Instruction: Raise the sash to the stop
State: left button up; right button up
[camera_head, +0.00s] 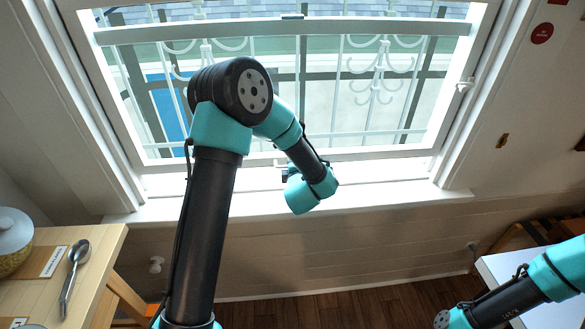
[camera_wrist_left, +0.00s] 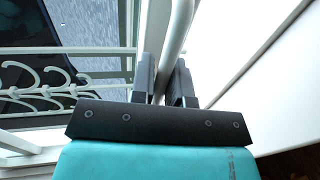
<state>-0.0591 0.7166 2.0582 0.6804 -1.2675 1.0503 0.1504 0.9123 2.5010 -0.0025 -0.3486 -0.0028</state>
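The white-framed window sash (camera_head: 400,153) fills the upper middle of the head view, its bottom rail low, just above the white sill (camera_head: 390,193). My left gripper (camera_head: 283,175) is at the middle of that rail, mostly hidden behind my own wrist. In the left wrist view a white rounded bar (camera_wrist_left: 180,25) on the sash runs between the dark fingers of my left gripper (camera_wrist_left: 164,82). The bar fills the gap, and the fingers look closed on it. My right arm shows at the lower right; its gripper is out of view.
A wooden table (camera_head: 20,298) with a lidded pot (camera_head: 12,240) and a spoon (camera_head: 74,278) stands at lower left. A white-topped table (camera_head: 505,270) is at right. White metal grille scrolls (camera_head: 380,70) stand behind the glass. Wooden floor is clear below the window.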

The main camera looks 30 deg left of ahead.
pick_arm(q)
jog(key=o, duration=0.4)
jog(key=shift+c, duration=0.2)
jog(key=shift+s, duration=0.1)
jog(key=v, duration=1.7)
jog(key=shift+s+d+f, duration=0.1)
jog(key=shift+s, duration=0.05)
notch_tip(320, 180, down, 10)
jog(key=m+g+h, duration=0.2)
jog(key=m+h, duration=0.3)
jog(key=m, duration=0.2)
jog(key=s+f+m+g+h, duration=0.3)
jog(key=s+f+m+g, duration=0.2)
jog(key=s+f+m, duration=0.2)
jog(key=s+f+m+g+h, duration=0.4)
jog(key=f+m, duration=0.4)
jog(key=f, duration=0.3)
jog(key=s+g, duration=0.1)
jog(key=s, duration=0.1)
jog(key=shift+s+d+f+m, duration=0.2)
jog(key=shift+s+d+m, duration=0.1)
jog(key=shift+s, duration=0.1)
